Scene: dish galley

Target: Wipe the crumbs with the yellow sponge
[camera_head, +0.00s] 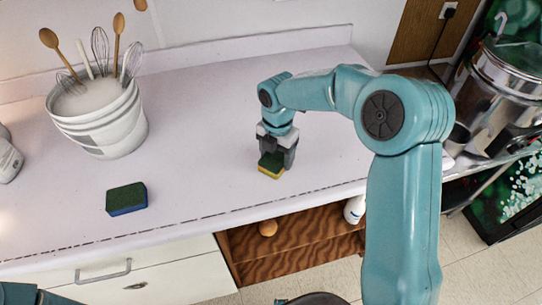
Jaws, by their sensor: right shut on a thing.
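The yellow sponge (270,171) has a dark green top and a yellow lower side. My right gripper (276,153) points down and is shut on it, at the middle of the pale counter (205,150). The sponge is at the counter surface or just above it; I cannot tell if it touches. I cannot make out any crumbs on the counter. Only a piece of my left arm shows at the bottom left corner, and its gripper is out of view.
A blue sponge with a dark green top (127,199) lies left on the counter. A white bucket (104,123) holds whisks and wooden spoons. A white bottle (8,157) is at the left edge. Below the front edge are a drawer (160,278) and an open wooden shelf (290,245).

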